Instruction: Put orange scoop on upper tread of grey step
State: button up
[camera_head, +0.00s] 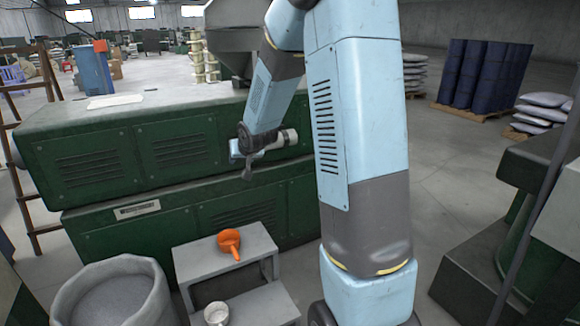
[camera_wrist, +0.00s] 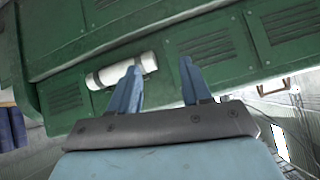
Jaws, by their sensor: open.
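The orange scoop (camera_head: 229,241) lies on the upper tread of the grey step (camera_head: 259,244) in the head view, its handle pointing toward the front edge. The step stands on the floor before the green machine, with a lower tread in front. My gripper (camera_head: 247,172) hangs above and behind the step, in front of the machine, apart from the scoop. In the wrist view its two blue fingers (camera_wrist: 160,84) are spread with nothing between them. The scoop and step do not show in the wrist view.
A small pale cup (camera_head: 216,313) sits on the lower tread. A grey round bin (camera_head: 113,293) stands left of the step. The green machine (camera_head: 90,157) blocks the space behind, with a white cylinder (camera_wrist: 122,70) on its side. A wooden ladder (camera_head: 28,215) leans at the left.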

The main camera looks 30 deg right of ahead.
jog(key=s+r+g+h, duration=0.1)
jog(key=s+r, duration=0.5)
jog(key=s, duration=0.2)
jog(key=s+r+g, duration=0.1)
jog(key=s+r, duration=0.5)
jog(key=s, duration=0.2)
jog(key=s+a+r+n+g, duration=0.1)
jog(key=s, duration=1)
jog(key=s+a+r+g, duration=0.1)
jog(key=s+r, duration=0.1)
jog(key=s, duration=0.9)
jog(key=shift+s+r+n+y, duration=0.2)
jog(key=shift+n+y, duration=0.1)
jog(key=shift+n, duration=0.1)
jog(key=shift+w+a, duration=0.1)
jog(key=shift+c, duration=0.5)
